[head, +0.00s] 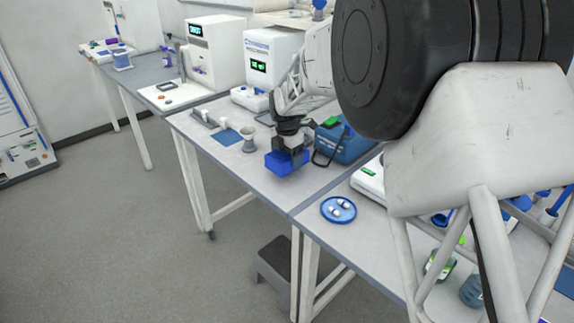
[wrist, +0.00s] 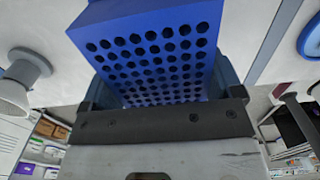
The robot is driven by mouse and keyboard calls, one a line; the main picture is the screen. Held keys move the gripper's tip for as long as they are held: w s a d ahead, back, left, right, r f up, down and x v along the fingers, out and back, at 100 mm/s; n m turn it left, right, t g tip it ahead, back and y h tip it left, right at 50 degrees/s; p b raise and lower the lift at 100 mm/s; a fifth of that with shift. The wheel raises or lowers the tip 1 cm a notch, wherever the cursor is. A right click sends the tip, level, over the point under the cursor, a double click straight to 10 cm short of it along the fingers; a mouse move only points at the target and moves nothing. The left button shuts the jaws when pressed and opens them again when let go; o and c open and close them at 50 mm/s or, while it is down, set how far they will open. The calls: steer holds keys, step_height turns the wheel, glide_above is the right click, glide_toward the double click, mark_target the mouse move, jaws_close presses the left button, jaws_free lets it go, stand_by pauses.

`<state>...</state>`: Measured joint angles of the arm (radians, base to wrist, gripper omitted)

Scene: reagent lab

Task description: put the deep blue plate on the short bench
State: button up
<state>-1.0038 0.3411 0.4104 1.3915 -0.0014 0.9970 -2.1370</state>
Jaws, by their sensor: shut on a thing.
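The deep blue plate (head: 287,163) is a block with rows of round wells. It fills the upper middle of the wrist view (wrist: 150,55). My gripper (head: 289,148) is shut on it, with a finger on each side in the wrist view (wrist: 168,100). The plate is over the front part of the middle bench (head: 240,175); I cannot tell whether it touches the top. Another bench (head: 140,72) stands at the far left and one (head: 340,240) at the near right. Which one is the short bench is not clear.
A grey-white cup (head: 249,140) and a flat blue mat (head: 226,137) lie left of the plate. A blue carrier box (head: 345,145) stands close on its right. A round blue dish (head: 338,210) with white pieces is on the near bench. A step stool (head: 274,268) stands below.

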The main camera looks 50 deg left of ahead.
steer(key=shift+f, duration=1.75)
steer(key=shift+f, duration=0.1)
steer(key=o, duration=0.7)
step_height(320, 180, up, 12)
steer(key=shift+r, duration=0.15)
